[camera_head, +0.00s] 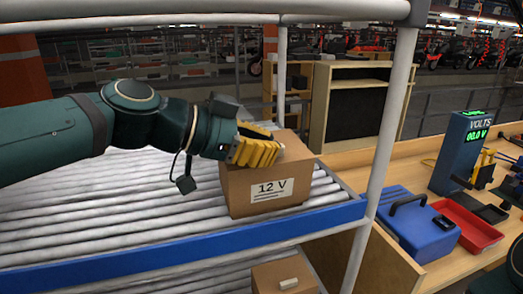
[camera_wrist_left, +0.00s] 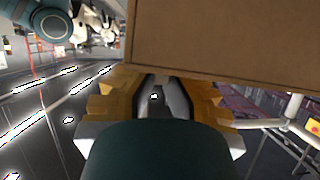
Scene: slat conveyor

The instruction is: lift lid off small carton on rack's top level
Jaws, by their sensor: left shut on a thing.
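The small brown carton (camera_head: 262,192) with a "12 V" label stands on the rollers of the rack's top level, near its front right corner. Its brown lid (camera_head: 296,148) is on top and looks level; I cannot make out a gap below it. My left gripper (camera_head: 270,150) reaches over the lid from the left, its yellow fingers shut on the lid's pale handle, which they mostly hide. In the left wrist view a cardboard face (camera_wrist_left: 225,40) fills the upper right, right beyond the yellow fingers (camera_wrist_left: 157,88).
A blue rail (camera_head: 190,243) edges the top level, and a grey post (camera_head: 385,130) stands right of the carton. Another carton (camera_head: 275,275) sits on the level below. The bench at right holds a blue toolbox (camera_head: 415,232), red tray (camera_head: 468,225) and volt meter (camera_head: 460,155). Rollers left are clear.

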